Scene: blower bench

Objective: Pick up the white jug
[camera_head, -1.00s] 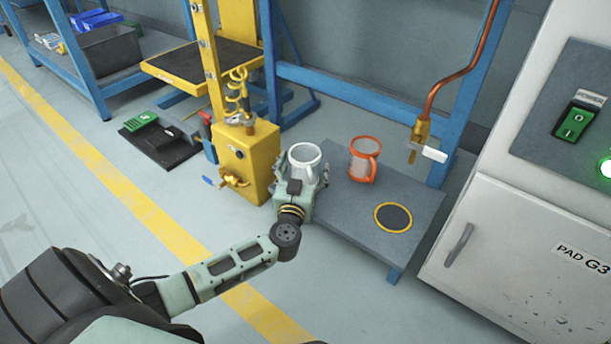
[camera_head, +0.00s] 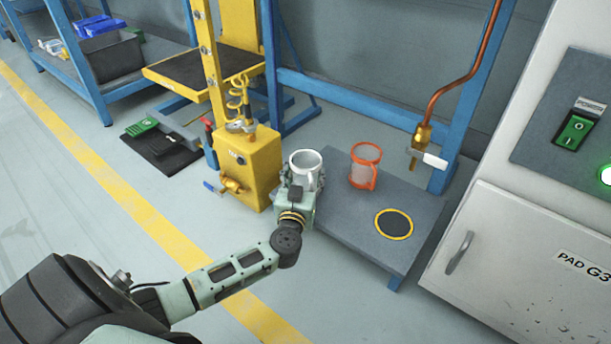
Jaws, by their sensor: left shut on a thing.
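The white jug (camera_head: 304,162) stands upright at the left end of the low grey bench, its open top facing up. My left gripper (camera_head: 302,180) comes at it from the near side. It is shut on the jug, with its fingers around the lower body. The gripper hides the jug's base, so I cannot tell whether it touches the bench. The jug's handle shows at its right side. My right gripper is not in view.
An orange-framed jug (camera_head: 364,166) stands on the grey bench (camera_head: 350,215), right of the white one. A black disc with a yellow ring (camera_head: 394,224) lies on the bench. A copper pipe with a tap (camera_head: 422,140) hangs above. A yellow box (camera_head: 248,165) stands close left.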

